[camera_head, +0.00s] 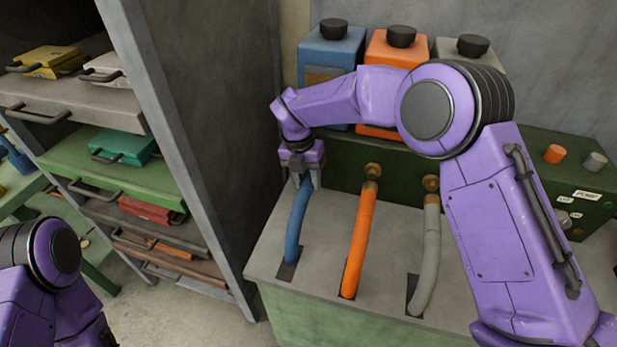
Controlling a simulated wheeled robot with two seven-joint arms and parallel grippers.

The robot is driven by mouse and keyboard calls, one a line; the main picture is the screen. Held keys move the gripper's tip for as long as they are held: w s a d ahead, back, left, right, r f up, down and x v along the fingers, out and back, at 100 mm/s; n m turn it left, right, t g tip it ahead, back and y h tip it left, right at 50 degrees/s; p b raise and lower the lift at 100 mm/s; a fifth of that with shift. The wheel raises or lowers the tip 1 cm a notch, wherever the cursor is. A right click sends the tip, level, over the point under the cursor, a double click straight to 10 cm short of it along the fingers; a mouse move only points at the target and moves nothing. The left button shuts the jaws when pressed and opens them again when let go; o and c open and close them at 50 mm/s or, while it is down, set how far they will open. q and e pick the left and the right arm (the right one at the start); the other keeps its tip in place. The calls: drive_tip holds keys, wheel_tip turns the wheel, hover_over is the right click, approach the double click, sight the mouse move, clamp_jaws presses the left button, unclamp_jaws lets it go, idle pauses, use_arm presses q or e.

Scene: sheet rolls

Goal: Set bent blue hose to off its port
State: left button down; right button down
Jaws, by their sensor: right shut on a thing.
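The bent blue hose (296,226) rises from a dark slot in the grey bench top at the left of the row of hoses. My right gripper (303,181) points down and is shut on the upper end of the blue hose. The blue hose's port is hidden behind my right gripper and wrist, so I cannot tell whether the hose end touches it. My left arm shows at the lower left edge, but its gripper is out of the picture.
An orange hose (359,240) and a grey hose (427,262) run from brass ports to slots, right of the blue one. Blue (330,62), orange (386,52) and grey tanks stand behind. A shelf rack (190,150) with drawers is at left.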

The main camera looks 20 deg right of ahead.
sight(302, 194)
drive_tip(key=s+a, duration=0.1)
drive_tip(key=s+b, duration=0.1)
drive_tip(key=s+a, duration=0.1)
drive_tip(key=s, duration=0.1)
drive_tip(key=shift+a+f+b, duration=0.1)
drive_tip(key=shift+a+b, duration=0.2)
drive_tip(key=shift+b, duration=0.1)
drive_tip(key=shift+w, duration=0.1)
drive_tip(key=c, duration=0.7)
unclamp_jaws()
drive_tip(key=shift+r, duration=0.45)
wheel_tip(302, 194, up, 10)
drive_tip(key=a+b, duration=0.1)
drive_tip(key=shift+w+a+f, duration=0.15)
drive_tip(key=shift+w+a, duration=0.1)
drive_tip(key=shift+w, duration=0.15)
